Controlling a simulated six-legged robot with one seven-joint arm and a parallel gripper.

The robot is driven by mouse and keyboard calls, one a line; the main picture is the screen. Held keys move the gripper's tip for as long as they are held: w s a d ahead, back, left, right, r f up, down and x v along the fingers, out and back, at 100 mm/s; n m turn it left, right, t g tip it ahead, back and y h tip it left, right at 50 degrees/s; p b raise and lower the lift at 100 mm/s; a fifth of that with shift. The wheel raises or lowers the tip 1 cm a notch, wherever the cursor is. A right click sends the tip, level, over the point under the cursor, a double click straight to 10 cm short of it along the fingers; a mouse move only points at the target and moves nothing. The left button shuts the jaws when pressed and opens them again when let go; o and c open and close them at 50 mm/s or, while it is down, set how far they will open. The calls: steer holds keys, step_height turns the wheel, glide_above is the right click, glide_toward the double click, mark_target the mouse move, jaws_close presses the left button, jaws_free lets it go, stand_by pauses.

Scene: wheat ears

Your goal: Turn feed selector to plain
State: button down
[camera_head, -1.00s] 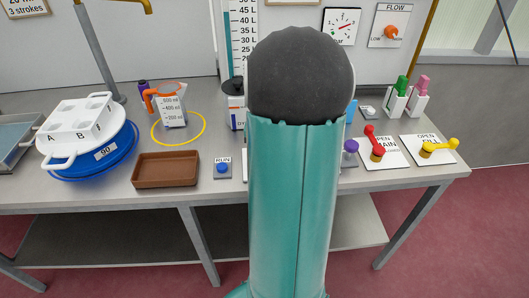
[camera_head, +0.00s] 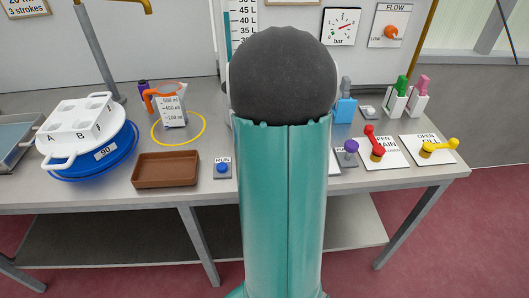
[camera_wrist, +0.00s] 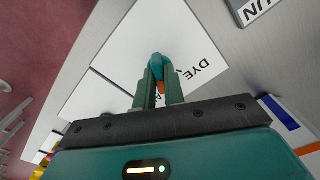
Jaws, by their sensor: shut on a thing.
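The feed selector (camera_wrist: 156,60) shows in the wrist view as a teal knob with an orange pointer tip (camera_wrist: 161,89). It stands on a white plate (camera_wrist: 140,35) lettered "DYE"; a second word is mostly hidden by my fingers. My gripper (camera_wrist: 160,80) is shut on the knob, one finger on each side. The pointer tip lies between the fingers, towards my wrist. In the head view my teal arm hides the selector and my gripper.
In the head view, a purple knob (camera_head: 351,146), a red lever (camera_head: 373,140) and a yellow lever (camera_head: 440,146) stand right of my arm. A blue button (camera_head: 222,168), brown tray (camera_head: 165,170) and measuring jug (camera_head: 171,104) are left of it.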

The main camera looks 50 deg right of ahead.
steer(key=c, duration=1.5)
jaws_free()
step_height(320, 180, up, 14)
steer(key=shift+f, duration=0.1)
steer(key=w+a+r+n+t, duration=0.15)
steer(key=a+n, duration=0.35)
steer(key=a, duration=0.8)
steer(key=a+r+n+t, duration=0.2)
steer(key=a+n, duration=0.3)
steer(key=a, duration=0.8)
steer(key=s+a+n, duration=0.1)
steer(key=a+n, duration=0.1)
steer(key=a, duration=0.1)
steer(key=s+a+f+n+t, duration=0.1)
steer(key=s+a+n, duration=0.1)
steer(key=a, duration=0.1)
steer(key=s+a+n+t, duration=0.1)
steer(key=a+n, duration=0.1)
steer(key=a, duration=0.2)
steer(key=shift+s+f, duration=0.15)
steer(key=shift+f, duration=0.05)
